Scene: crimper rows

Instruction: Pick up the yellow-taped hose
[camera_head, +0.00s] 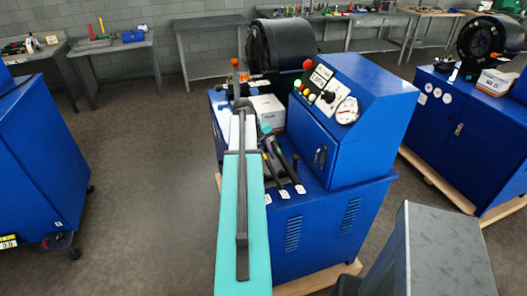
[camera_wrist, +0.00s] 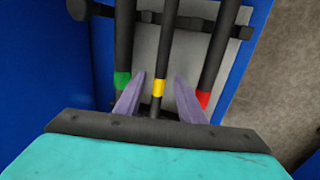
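The yellow-taped hose (camera_wrist: 159,88) is a thin black hose with a yellow band, in the middle of a row of three in the wrist view. A green-taped hose (camera_wrist: 122,80) lies to its left and a red-taped hose (camera_wrist: 203,98) to its right. My gripper (camera_wrist: 160,76) is open, with one purple finger on each side of the yellow-taped hose. Gaps show between the fingers and this hose. The near end of the hose is hidden behind my gripper's dark front edge. In the head view, my arm partly covers the hoses and the tape colours are unclear.
A dark rack bar (camera_wrist: 100,10) crosses near the far end of the hoses, over a grey panel (camera_wrist: 185,50). In the head view, the blue crimper's control box (camera_head: 345,135) rises right of the hoses. A white box (camera_head: 267,111) stands behind them.

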